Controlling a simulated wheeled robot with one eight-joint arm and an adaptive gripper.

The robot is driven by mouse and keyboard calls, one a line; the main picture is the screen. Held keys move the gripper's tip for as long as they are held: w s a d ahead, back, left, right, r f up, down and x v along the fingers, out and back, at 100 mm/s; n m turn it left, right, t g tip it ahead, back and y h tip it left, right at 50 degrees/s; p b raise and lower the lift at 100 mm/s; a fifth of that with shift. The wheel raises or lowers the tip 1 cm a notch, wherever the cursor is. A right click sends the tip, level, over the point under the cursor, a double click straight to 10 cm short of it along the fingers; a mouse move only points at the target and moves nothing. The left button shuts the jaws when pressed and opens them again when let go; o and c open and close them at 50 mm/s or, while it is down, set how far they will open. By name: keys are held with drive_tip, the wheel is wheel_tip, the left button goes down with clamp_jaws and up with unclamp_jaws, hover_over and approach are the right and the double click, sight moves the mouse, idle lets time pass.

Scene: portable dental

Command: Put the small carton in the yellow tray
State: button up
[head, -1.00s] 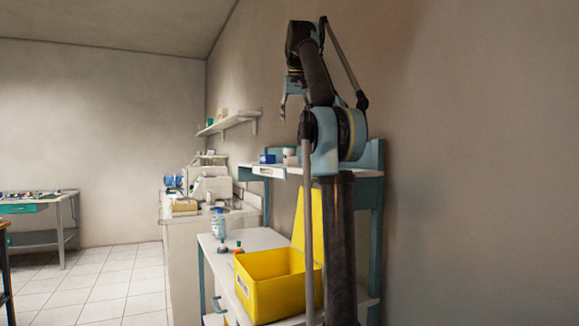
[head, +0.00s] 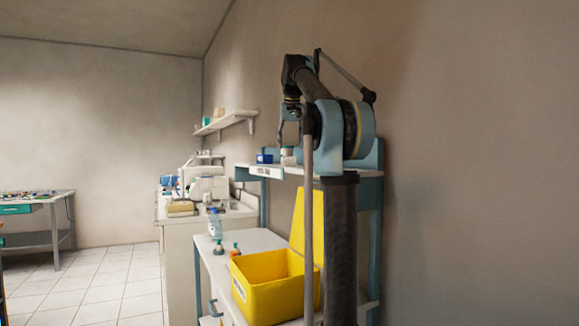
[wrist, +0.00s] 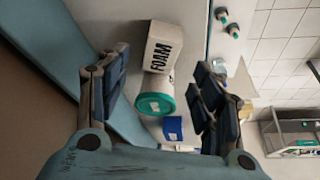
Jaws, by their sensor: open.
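The yellow tray (head: 275,302) is a deep open bin on the lower white worktop, with a yellow panel upright behind it. Its inside is mostly hidden. In the wrist view, a white box marked FOAM (wrist: 162,50) lies between my fingers on the upper shelf side. Nearer are a teal-lidded round container (wrist: 155,103) and a small blue box (wrist: 173,128). The blue box also shows on the shelf in the head view (head: 264,158). I cannot tell for certain which box is the small carton. My gripper (wrist: 160,78) is open and empty, above the shelf in the head view (head: 290,140).
The raised shelf (head: 258,171) stands above the worktop, close to the wall. Small bottles (head: 219,247) stand left of the tray on the worktop (head: 225,262). A counter with equipment (head: 205,185) is behind. Tiled floor is free at left.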

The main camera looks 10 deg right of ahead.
sight(290, 161)
drive_tip(key=shift+x, duration=3.65)
drive_tip(key=shift+r, duration=0.1)
drive_tip(key=c, duration=1.1)
